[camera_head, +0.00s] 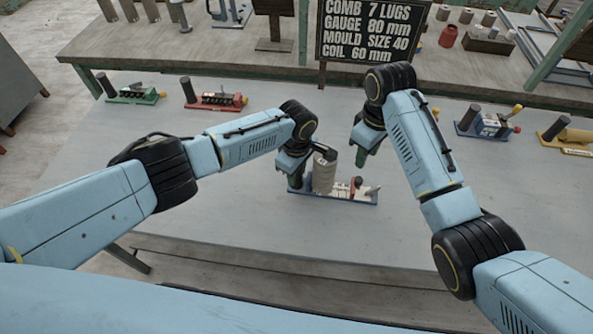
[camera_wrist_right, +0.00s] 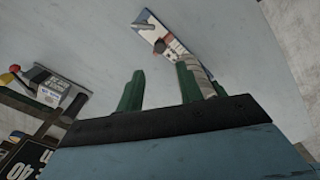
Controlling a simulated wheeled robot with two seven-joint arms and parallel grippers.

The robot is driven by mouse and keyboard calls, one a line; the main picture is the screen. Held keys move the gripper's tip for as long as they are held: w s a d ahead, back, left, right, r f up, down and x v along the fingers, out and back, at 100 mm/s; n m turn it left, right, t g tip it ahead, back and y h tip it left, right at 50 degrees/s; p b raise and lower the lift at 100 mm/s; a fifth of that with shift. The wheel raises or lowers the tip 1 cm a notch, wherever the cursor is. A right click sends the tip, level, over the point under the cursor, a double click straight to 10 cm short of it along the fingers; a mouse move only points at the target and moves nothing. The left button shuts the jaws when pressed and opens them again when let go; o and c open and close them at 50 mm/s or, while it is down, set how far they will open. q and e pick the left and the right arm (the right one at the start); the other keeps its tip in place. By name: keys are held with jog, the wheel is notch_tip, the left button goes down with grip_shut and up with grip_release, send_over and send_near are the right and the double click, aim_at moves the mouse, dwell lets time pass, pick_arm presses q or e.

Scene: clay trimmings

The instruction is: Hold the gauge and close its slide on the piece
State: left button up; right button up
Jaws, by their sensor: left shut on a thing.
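A gauge with a blue base (camera_head: 352,199) stands on the grey table in the head view. It has a pale scale, a red part and a dark knob on its right half. A pale ribbed cylindrical piece (camera_head: 324,176) stands upright at its left half. My left gripper (camera_head: 300,178) is shut at the gauge's left end; its exact grip is hidden. My right gripper (camera_head: 361,157) hangs above and behind the gauge. In the right wrist view its green fingers (camera_wrist_right: 158,90) are apart and empty. The gauge (camera_wrist_right: 170,43) shows beyond them, the piece partly behind one finger.
Other gauges stand along the table's back: green (camera_head: 133,97), red (camera_head: 215,102), blue-based (camera_head: 487,125) and yellow (camera_head: 572,136). A dark sign (camera_head: 371,32) stands behind, reading gauge 80 mm. The table's front is clear.

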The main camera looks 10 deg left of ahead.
aim_at(357, 185)
jog(key=c, duration=0.8)
jog(key=m, duration=0.1)
jog(key=d+m, duration=0.1)
jog(key=m, duration=0.1)
jog(key=d+m, duration=0.1)
jog(key=m, duration=0.1)
jog(key=shift+w+y, duration=0.3)
jog(key=w+d+m+y, duration=0.2)
jog(key=d+m, duration=0.5)
jog(key=m, duration=1.4)
jog(key=shift+g, duration=0.4)
jog(key=a+f, duration=0.1)
jog(key=f, duration=0.2)
jog(key=s+a+f, duration=0.1)
jog(key=a+f, duration=0.1)
jog(key=f, duration=0.1)
jog(key=a+f, duration=0.1)
jog(key=f, duration=0.2)
jog(key=shift+s+a+f, duration=0.25)
jog(key=shift+s+a, duration=0.05)
jog(key=shift+a, duration=0.1)
jog(key=shift+s+a, duration=0.15)
jog(key=shift+a, duration=0.4)
